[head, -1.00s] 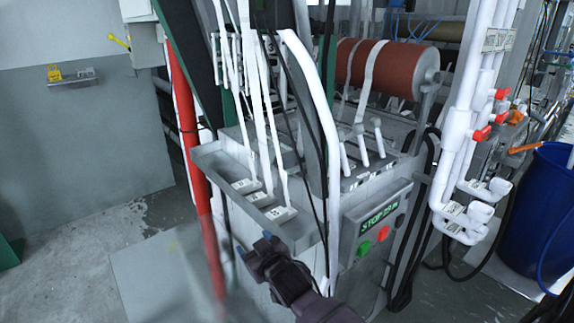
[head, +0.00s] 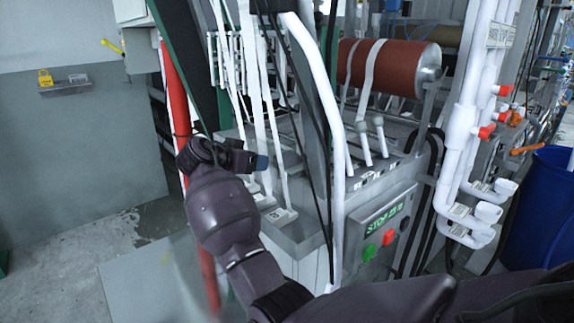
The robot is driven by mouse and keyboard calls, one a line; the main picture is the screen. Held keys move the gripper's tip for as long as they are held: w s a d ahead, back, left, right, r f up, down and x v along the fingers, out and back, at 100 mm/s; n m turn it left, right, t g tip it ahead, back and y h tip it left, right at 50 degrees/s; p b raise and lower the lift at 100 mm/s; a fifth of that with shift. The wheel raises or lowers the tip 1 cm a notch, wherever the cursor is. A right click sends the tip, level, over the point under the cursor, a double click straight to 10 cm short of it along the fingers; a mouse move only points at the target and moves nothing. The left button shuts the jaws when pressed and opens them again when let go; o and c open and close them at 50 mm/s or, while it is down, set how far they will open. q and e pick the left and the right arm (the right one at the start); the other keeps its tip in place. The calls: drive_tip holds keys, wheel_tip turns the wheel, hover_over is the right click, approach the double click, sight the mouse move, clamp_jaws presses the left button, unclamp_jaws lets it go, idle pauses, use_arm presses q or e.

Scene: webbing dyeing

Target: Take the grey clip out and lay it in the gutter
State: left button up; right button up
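My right arm comes in from the lower right. Its dark gripper (head: 255,162) is raised in front of the hanging white webbing strips (head: 262,110). I see it from the side, with a bluish fingertip pointing right, and cannot tell its opening or whether it touches a strip. The grey metal gutter (head: 303,243) is below the strips, its left part hidden behind my gripper and wrist. White labelled pieces (head: 281,215) sit at the strips' lower ends in it. I cannot pick out the grey clip for certain. My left gripper is not in view.
A red post (head: 174,95) stands left of the gripper. A curved white pipe (head: 327,100) and dark cables are just right of the strips. A red roller (head: 395,68) and a blue barrel (head: 535,210) are to the right.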

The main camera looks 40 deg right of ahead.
sight(277, 158)
drive_tip(key=d+m+g, duration=0.2)
drive_tip(key=d, duration=0.1)
drive_tip(key=d+m, duration=0.1)
drive_tip(key=shift+s+d+r+g, duration=0.2)
drive_tip(key=shift+s+r+g, duration=0.1)
drive_tip(key=shift+g, duration=0.1)
drive_tip(key=shift+h, duration=0.3)
drive_tip(key=shift+f+x, duration=0.15)
drive_tip(key=shift+x, duration=1.1)
drive_tip(key=shift+f+x, duration=0.15)
drive_tip(key=shift+x, duration=1.15)
drive_tip(key=shift+s+a, duration=0.1)
drive_tip(key=shift+a, duration=0.05)
drive_tip(key=shift+c, duration=0.5)
drive_tip(key=c, duration=0.9)
